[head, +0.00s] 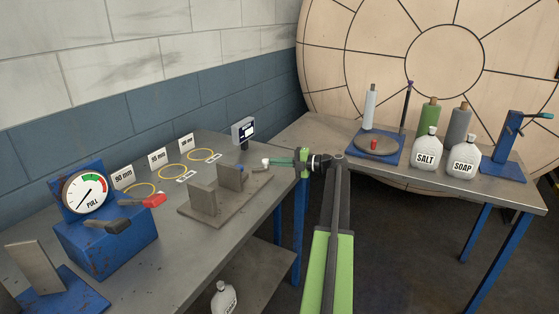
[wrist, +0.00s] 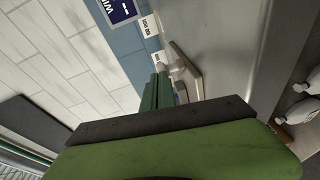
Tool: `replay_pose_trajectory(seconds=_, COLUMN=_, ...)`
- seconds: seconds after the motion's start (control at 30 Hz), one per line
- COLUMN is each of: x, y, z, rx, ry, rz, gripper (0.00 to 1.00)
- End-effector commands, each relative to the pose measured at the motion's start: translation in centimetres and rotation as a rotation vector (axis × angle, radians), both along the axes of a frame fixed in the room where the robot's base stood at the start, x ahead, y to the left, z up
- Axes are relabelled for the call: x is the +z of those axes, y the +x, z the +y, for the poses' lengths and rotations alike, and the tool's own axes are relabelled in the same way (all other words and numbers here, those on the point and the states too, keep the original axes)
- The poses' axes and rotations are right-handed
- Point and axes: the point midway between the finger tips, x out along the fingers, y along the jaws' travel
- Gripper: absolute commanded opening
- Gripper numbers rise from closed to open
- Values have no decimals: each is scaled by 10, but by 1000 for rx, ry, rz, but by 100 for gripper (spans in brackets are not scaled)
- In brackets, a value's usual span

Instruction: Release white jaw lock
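A grey fixture (head: 203,213) with two upright jaw blocks stands on the left bench. In the wrist view, my gripper (wrist: 160,75) shows two green fingers close together.
A blue gauge box (head: 105,240) with red and black levers stands left on the bench (head: 165,275). Yellow rings (head: 172,172) and a small display (head: 243,131) are behind the fixture. The right table (head: 325,130) holds salt (head: 427,147) and soap (head: 464,157) bottles.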

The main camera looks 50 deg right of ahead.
Motion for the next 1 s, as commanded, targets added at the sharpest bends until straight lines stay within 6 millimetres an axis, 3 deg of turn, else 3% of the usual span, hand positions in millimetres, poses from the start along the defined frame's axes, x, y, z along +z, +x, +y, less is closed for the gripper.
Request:
replay_pose_trajectory(seconds=0.1, x=6, y=-17, z=7, rx=0, ry=0, rz=-1, gripper=0)
replay_pose_trajectory(seconds=0.3, x=10, y=-58, z=-25, rx=-4, ry=1, rz=-1, gripper=0)
replay_pose_trajectory(seconds=0.5, x=13, y=-87, z=-43, rx=-5, ry=1, rz=0, gripper=0)
replay_pose_trajectory(seconds=0.67, x=14, y=-96, z=-48, rx=-4, ry=0, rz=-1, gripper=0)
replay_pose_trajectory(seconds=1.0, x=14, y=-97, z=-49, rx=-5, ry=0, rz=-1, gripper=0)
